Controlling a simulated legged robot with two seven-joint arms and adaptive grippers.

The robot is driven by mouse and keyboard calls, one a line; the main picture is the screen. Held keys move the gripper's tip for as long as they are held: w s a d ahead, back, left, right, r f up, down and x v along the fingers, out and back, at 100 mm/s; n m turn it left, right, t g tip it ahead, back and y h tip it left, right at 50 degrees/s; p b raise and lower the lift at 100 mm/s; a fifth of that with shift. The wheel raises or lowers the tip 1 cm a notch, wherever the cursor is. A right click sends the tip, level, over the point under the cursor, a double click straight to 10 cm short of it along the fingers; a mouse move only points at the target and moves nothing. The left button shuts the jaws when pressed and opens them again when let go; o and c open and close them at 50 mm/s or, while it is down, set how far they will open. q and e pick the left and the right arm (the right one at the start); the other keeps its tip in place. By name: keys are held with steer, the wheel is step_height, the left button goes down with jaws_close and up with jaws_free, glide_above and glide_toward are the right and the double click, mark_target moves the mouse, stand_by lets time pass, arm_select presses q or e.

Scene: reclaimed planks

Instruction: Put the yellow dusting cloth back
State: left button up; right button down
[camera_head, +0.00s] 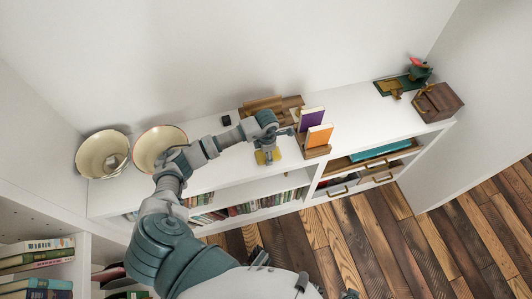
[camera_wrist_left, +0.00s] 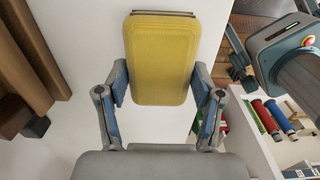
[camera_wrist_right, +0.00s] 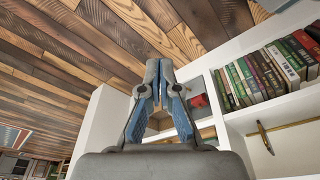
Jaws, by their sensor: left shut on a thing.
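The yellow dusting cloth (camera_wrist_left: 162,60) is a flat, rounded yellow pad in the left wrist view. My left gripper (camera_wrist_left: 162,95) is shut on it, with one blue finger pad at each side. In the head view, my left gripper (camera_head: 267,150) is over the white cabinet top with the yellow cloth (camera_head: 261,158) showing under it, near the front edge. I cannot tell whether the cloth touches the top. My right gripper (camera_wrist_right: 159,68) is shut and empty, low in front of the shelves, with its fingertips together.
Two cream bowls (camera_head: 102,154) (camera_head: 158,147) stand left on the cabinet top (camera_head: 350,108). A wooden holder with purple and orange books (camera_head: 318,136) is just right of my left gripper. A brown box (camera_head: 438,102) stands far right. A drawer (camera_head: 372,163) with a teal item is open below.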

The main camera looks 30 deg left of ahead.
arm_select(q)
steer(key=shift+f, duration=0.15)
steer(key=shift+a, duration=0.1)
steer(key=o, duration=1)
steer(key=shift+a+f, duration=0.1)
steer(key=shift+a, duration=0.2)
steer(key=shift+o, duration=0.5)
steer(key=shift+a+f, duration=0.1)
steer(key=shift+a, duration=0.4)
steer(key=shift+d, duration=0.3)
steer(key=r, duration=0.5)
steer(key=shift+w+d+r+p, duration=0.1)
steer(key=shift+d+p, duration=0.25)
steer(key=shift+d, duration=0.05)
step_height(320, 180, up, 7)
steer(key=shift+r+p, duration=0.15)
steer(key=shift+p, duration=0.25)
arm_select(e)
steer(key=shift+s+a+f, duration=0.1)
steer(key=shift+s+f, duration=0.05)
steer(key=shift+f, duration=0.9)
steer(key=shift+s+a+f, duration=0.1)
steer(key=shift+f, duration=0.9)
arm_select(q)
steer(key=shift+a, duration=0.15)
